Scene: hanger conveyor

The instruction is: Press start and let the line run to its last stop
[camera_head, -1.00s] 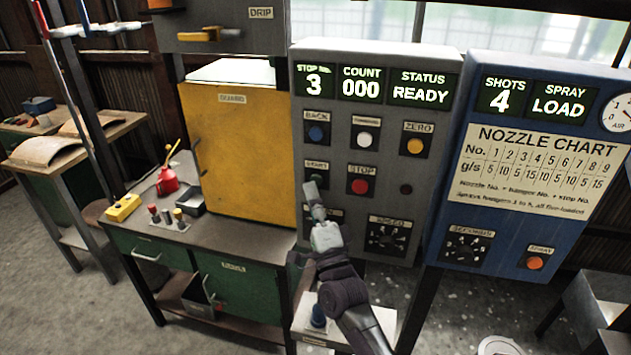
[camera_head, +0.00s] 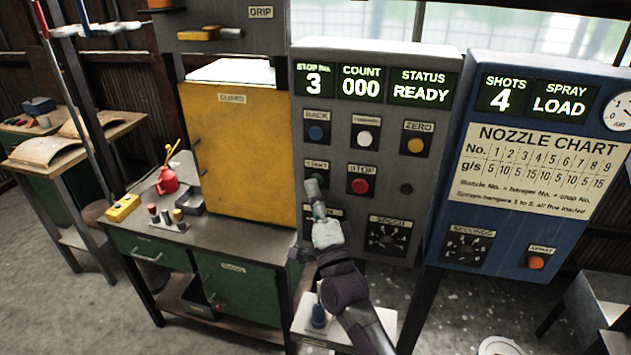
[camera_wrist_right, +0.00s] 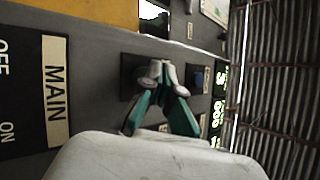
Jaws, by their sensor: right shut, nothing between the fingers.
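The grey control panel (camera_head: 378,120) reads stop no. 3, count 000 and status READY. The start button sits under its START label (camera_head: 317,167), mostly hidden behind my right gripper (camera_head: 313,184). My right gripper is shut and empty, its tips at the start button; I cannot tell whether they touch it. In the right wrist view the closed fingers (camera_wrist_right: 158,72) cover the button's dark plate. The red stop button (camera_head: 360,186) is just right of the gripper. My left gripper is not in view.
Blue back (camera_head: 316,133), white (camera_head: 364,140) and yellow zero (camera_head: 414,146) buttons are above. The speed dial (camera_head: 386,236) is lower right. A blue spray panel (camera_head: 530,170) stands at right, showing SHOTS 4 and LOAD. A yellow cabinet (camera_head: 240,150) is close on the left.

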